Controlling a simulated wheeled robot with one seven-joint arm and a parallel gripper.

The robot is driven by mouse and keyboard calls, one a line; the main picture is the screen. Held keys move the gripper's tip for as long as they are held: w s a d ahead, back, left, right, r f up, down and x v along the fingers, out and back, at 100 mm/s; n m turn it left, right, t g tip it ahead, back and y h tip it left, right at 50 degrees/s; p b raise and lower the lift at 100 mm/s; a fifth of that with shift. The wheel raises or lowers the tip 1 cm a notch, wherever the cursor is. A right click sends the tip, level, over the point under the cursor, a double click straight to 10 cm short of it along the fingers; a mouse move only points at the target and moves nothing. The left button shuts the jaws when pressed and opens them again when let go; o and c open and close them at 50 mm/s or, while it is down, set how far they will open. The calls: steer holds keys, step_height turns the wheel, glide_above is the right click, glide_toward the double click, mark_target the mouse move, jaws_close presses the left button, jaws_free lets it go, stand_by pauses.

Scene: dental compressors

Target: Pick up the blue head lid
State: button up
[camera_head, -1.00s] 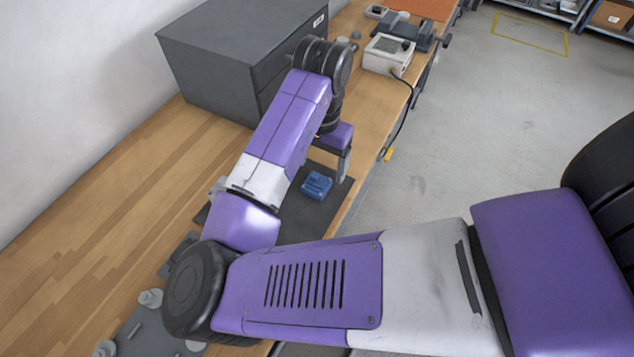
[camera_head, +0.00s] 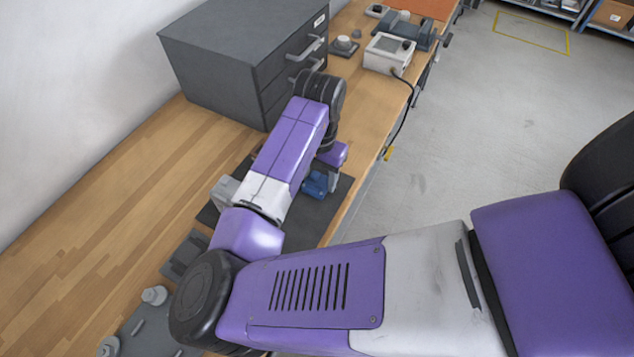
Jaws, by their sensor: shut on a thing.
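The blue head lid (camera_head: 314,186) is on the dark mat (camera_head: 306,222) near the front edge of the wooden bench. It is partly covered by my purple arm and gripper. My gripper (camera_head: 330,182) is at the right side of the lid, pointing down, with a grey finger showing against it. The gripper is shut on the lid. The other finger is hidden. I cannot tell whether the lid is lifted off the mat.
A dark grey drawer cabinet (camera_head: 225,65) stands behind my arm. A white power box (camera_head: 389,54) with a cable and a grey vise-like tool (camera_head: 410,30) are further back. Grey parts (camera_head: 153,295) lie at the lower left. The bench's left part is clear.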

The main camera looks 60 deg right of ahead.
steer(key=shift+c, duration=0.9)
steer(key=shift+r, duration=0.1)
